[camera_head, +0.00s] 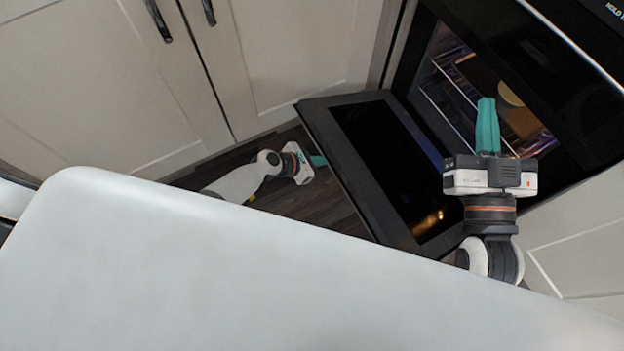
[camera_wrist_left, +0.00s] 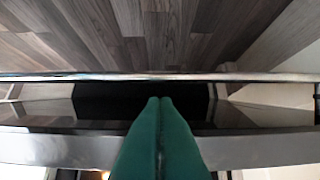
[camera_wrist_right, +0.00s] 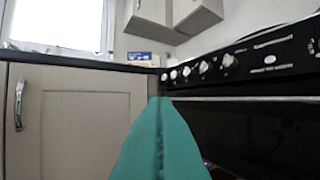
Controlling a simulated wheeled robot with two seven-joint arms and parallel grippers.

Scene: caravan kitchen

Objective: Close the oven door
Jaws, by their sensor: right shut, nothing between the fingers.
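The oven door (camera_head: 345,171) is open in the head view, folded down and out from the dark oven cavity. Its inner glass is dark and reflective. My left gripper (camera_head: 319,161) is by the door's outer left edge; whether it touches is unclear. In the left wrist view its green fingers (camera_wrist_left: 160,102) are together with nothing between them, in front of a long horizontal edge. My right gripper (camera_head: 487,101) is shut and empty, above the door and in front of the cavity. In the right wrist view its fingers (camera_wrist_right: 161,105) point towards the cabinet and oven front.
A wire rack (camera_head: 455,80) with a round pale item (camera_head: 503,92) is inside the oven. Cream cabinets (camera_head: 290,50) stand to the left. Wooden floor (camera_head: 325,200) shows below the door. The control panel (camera_wrist_right: 245,62) with knobs is above the oven.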

